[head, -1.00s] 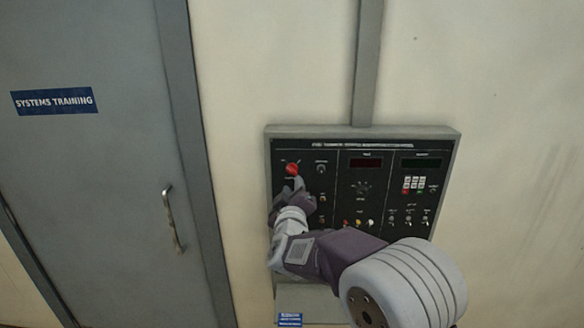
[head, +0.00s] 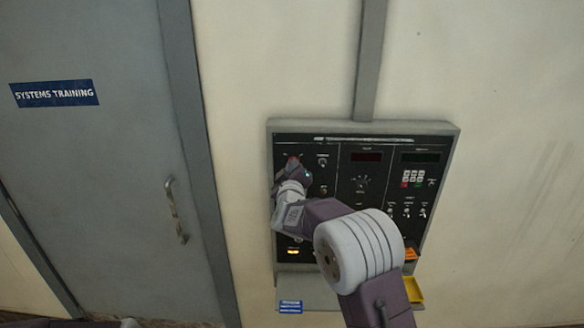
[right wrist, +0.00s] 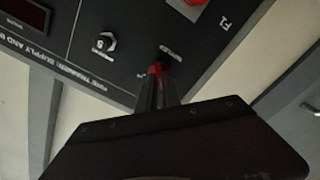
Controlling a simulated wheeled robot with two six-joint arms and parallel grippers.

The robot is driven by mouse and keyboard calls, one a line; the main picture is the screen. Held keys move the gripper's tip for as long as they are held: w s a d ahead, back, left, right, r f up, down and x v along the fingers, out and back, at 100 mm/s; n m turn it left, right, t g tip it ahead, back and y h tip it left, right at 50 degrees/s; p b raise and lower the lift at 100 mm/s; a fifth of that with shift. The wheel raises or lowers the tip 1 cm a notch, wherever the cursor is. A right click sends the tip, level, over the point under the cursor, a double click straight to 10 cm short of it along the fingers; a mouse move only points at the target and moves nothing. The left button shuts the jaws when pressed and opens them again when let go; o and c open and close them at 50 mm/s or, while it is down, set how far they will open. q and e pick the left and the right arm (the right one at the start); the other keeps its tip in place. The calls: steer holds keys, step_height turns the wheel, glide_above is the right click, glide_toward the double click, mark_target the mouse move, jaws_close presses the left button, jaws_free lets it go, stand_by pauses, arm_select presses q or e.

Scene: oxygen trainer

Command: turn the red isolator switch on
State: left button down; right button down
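The red isolator switch (head: 293,159) is at the upper left of the black panel (head: 340,200) in the head view, mostly covered by my right gripper (head: 293,170). In the right wrist view the panel appears upside down. There the narrow fingers of my right gripper (right wrist: 158,78) reach the panel beside the isolator label, with the switch's red knob (right wrist: 157,68) showing between their tips. The fingers look closed on it. Which way the knob is turned is hidden. My left gripper is out of view.
A red part on a white plate (right wrist: 188,8) is at the top. In the head view, an amber lamp (head: 293,251) glows low on the panel. A grey door (head: 90,180) stands left.

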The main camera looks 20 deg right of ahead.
steer(key=shift+f, duration=0.2)
steer(key=shift+s+d+f+m+b, duration=0.15)
steer(key=shift+m+b, duration=2.1)
steer(key=shift+m, duration=2.2)
steer(key=shift+w+d+f+m+b, duration=0.15)
steer(key=shift+m+b, duration=2.1)
steer(key=shift+m, duration=2.2)
steer(key=shift+s+r, duration=0.1)
steer(key=c, duration=1.7)
jaws_free()
steer(key=shift+o, duration=0.9)
steer(key=shift+r, duration=0.15)
